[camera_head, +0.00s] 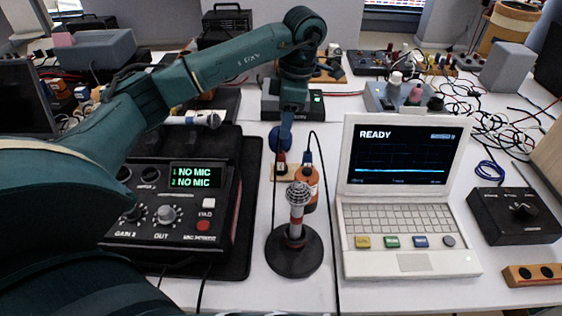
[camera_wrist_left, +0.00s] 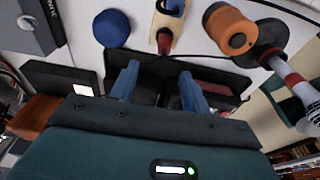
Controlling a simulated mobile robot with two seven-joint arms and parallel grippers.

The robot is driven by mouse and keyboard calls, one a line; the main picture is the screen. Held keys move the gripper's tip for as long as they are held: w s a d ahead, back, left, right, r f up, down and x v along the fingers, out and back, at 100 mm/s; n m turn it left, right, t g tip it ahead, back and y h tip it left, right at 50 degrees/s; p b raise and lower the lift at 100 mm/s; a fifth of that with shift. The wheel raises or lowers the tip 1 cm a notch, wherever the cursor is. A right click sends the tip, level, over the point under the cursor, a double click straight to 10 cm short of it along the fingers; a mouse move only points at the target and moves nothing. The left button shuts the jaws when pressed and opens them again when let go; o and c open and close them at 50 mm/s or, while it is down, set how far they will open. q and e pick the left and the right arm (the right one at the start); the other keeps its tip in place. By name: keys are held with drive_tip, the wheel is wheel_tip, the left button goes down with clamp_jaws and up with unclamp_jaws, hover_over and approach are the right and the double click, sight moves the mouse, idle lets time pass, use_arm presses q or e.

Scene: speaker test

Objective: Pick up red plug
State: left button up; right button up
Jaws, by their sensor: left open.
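A small red plug (camera_head: 281,158) with a dark cable stands near a wooden block, behind the microphone in the head view. In the wrist view a small red part (camera_wrist_left: 163,42) shows at the wooden piece and seems to be this plug. My left gripper (camera_head: 286,132) reaches down just behind the plug in the head view, its tips partly hidden. In the wrist view its blue fingers (camera_wrist_left: 158,88) are spread apart with nothing seen held between them. The red plug lies beyond the fingertips, apart from them. My right gripper is in neither view.
A blue ball (camera_wrist_left: 111,28) and an orange cylinder (camera_wrist_left: 228,28) flank the plug. A microphone on a round black base (camera_head: 293,256) stands in front. A laptop (camera_head: 411,262) is at right, and a black audio box (camera_head: 225,225) reading NO MIC is at left.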

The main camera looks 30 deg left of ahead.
sight(281, 152)
use_arm(q)
drive_tip(key=f, duration=0.6)
drive_tip(key=s+f, duration=0.1)
drive_tip(key=f, duration=0.3)
drive_tip(key=shift+s+a+f, duration=0.1)
drive_tip(key=shift+a, duration=0.2)
drive_tip(key=shift+c, duration=0.4)
clamp_jaws()
